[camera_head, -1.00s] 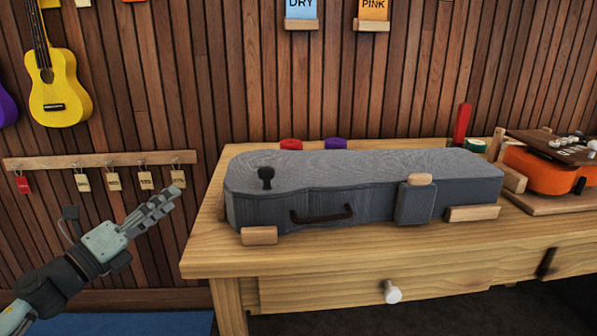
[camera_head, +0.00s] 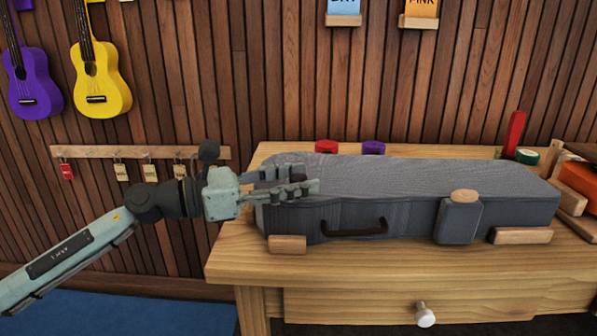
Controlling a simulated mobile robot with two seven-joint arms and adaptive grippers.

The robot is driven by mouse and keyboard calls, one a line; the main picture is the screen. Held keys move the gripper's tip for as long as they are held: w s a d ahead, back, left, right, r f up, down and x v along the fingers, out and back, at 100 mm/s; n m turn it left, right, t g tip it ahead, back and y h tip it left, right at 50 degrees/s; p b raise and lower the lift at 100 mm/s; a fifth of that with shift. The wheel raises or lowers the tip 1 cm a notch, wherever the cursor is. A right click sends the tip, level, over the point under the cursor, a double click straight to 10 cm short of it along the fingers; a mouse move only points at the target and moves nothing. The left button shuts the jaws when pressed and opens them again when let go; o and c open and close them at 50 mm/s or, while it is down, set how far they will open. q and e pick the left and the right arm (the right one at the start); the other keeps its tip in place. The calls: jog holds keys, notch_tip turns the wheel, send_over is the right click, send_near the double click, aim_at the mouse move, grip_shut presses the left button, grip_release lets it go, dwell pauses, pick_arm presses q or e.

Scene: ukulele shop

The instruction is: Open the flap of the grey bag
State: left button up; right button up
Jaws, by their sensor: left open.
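The grey bag (camera_head: 400,185) is a long case lying on the wooden table. Its lid looks closed. A black handle (camera_head: 355,229) is on its front, and a grey front pocket (camera_head: 457,222) with a wooden toggle (camera_head: 465,196) is further right. The black knob on the lid's left end is mostly hidden behind my left gripper (camera_head: 308,180). That gripper reaches in from the left with its fingers open, over or just in front of the bag's left end. I cannot tell whether it touches the knob. My right gripper is not in view.
Wooden blocks (camera_head: 287,244) sit against the bag's front edge. Behind it are a red roll (camera_head: 326,146) and a purple roll (camera_head: 373,148). An orange instrument (camera_head: 580,184) is at the right. A hook rail (camera_head: 140,151) and ukuleles hang on the wall. A drawer knob (camera_head: 425,315) sticks out below.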

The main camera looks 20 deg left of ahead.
pick_arm(q)
jog(key=shift+w+d, duration=0.2)
grip_shut()
dwell(0.3)
